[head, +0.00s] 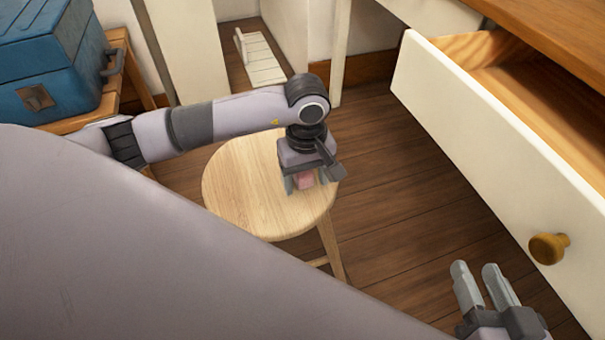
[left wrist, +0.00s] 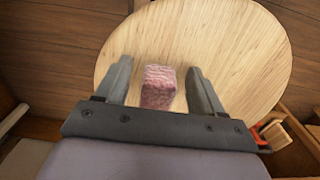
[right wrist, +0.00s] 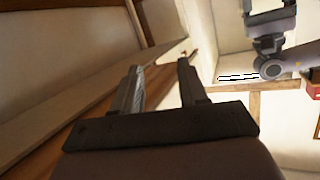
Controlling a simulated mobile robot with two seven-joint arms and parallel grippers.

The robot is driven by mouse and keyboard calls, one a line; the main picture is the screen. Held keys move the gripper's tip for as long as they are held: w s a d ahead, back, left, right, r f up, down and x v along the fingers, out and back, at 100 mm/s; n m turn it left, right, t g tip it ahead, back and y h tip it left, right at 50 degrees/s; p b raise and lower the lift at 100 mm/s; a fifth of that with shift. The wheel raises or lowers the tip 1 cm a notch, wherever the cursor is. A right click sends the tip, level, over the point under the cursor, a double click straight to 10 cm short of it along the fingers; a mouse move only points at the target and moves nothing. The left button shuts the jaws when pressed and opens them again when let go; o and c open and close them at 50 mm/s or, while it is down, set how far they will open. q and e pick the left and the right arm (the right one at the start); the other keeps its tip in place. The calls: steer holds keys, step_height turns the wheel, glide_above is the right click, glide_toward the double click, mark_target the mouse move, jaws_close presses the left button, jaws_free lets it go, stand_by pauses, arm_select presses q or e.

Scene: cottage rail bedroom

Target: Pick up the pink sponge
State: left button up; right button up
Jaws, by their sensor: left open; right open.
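The pink sponge (head: 305,180) is on the round wooden stool (head: 240,190), near the right part of its seat in the head view. My left gripper (head: 304,184) points down over it and is open. In the left wrist view the sponge (left wrist: 158,88) stands between the two spread fingers of my left gripper (left wrist: 158,80), with a gap on each side. Its upper part is partly hidden by the gripper in the head view. My right gripper (head: 482,284) is open and empty, low at the right; its fingers also show in the right wrist view (right wrist: 160,85).
An open white drawer (head: 500,140) with a round wooden knob (head: 548,248) juts out at the right, close to my right gripper. A blue case (head: 50,60) stands on a wooden surface at the upper left. Wooden floor (head: 400,220) lies clear between stool and drawer.

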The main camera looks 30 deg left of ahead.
arm_select(q)
steer(key=c, duration=1)
steer(key=shift+c, duration=0.2)
